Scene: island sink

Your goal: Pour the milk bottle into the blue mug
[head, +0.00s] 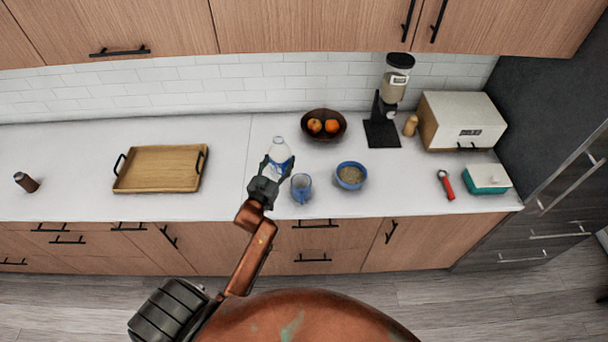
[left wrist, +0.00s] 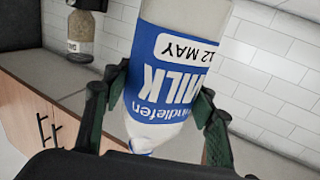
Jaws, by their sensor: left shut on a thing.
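The milk bottle (head: 280,158), clear with a white cap and a blue and white label, is in my left gripper (head: 268,172). In the left wrist view, both fingers of my left gripper (left wrist: 158,100) close on the sides of the bottle (left wrist: 175,75). That view is upside down, so the cap at its bottom is the bottle's top. The bottle looks roughly upright in the head view; its height above the counter is unclear. The blue mug (head: 301,188) stands upright on the counter, just right of my left gripper and apart from it. My right gripper is not in view.
A blue bowl (head: 351,176) stands right of the mug. A dark fruit bowl (head: 340,132) and a coffee grinder (head: 382,131) are behind. A wooden tray (head: 158,170) lies left. Upper cabinets (head: 280,25) overhang the back. The counter between tray and gripper is clear.

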